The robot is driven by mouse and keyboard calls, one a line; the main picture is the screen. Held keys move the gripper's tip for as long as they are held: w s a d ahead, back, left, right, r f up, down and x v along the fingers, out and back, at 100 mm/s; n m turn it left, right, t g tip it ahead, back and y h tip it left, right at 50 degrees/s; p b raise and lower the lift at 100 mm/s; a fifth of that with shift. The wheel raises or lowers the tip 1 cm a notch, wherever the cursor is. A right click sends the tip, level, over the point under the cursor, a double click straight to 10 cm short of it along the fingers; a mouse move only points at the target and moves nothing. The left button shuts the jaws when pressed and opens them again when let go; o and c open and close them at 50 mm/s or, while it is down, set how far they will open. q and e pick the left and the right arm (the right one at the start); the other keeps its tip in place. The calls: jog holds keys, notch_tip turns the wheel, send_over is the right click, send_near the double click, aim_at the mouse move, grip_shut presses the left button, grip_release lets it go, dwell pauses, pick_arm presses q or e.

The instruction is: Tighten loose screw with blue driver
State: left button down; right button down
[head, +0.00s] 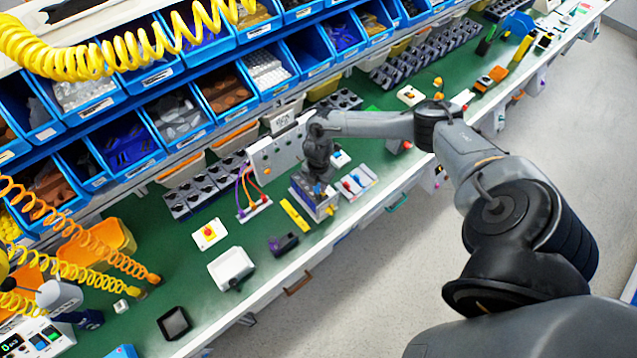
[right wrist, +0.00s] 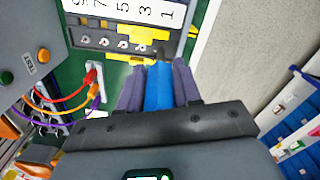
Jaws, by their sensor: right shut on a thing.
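The terminal block (right wrist: 122,38) fills the top of the right wrist view, with a white strip of numbers, a row of screws (right wrist: 123,45) and yellow parts at its ends. I cannot tell which screw is loose. In the head view it is the box (head: 312,200) at the front of the bench. My right gripper (right wrist: 158,76), also in the head view (head: 318,182), is shut on the blue driver (right wrist: 158,90). The driver points at the block's end by the number 1. My left gripper is not in view.
Blue bins (head: 125,142) line the back.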

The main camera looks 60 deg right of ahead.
dwell(0.6)
jog(key=shift+r+m+p, duration=0.15)
jog(key=shift+m+p, duration=0.15)
jog(key=shift+p, duration=0.15)
jog(key=m+p, duration=0.5)
jog(key=shift+s+a+r, duration=0.1)
jog(key=shift+s+a, duration=0.05)
jog(key=shift+s, duration=0.1)
jog(key=shift+m+p, duration=0.6)
jog(key=shift+m, duration=0.3)
jog(key=shift+f+m, duration=0.3)
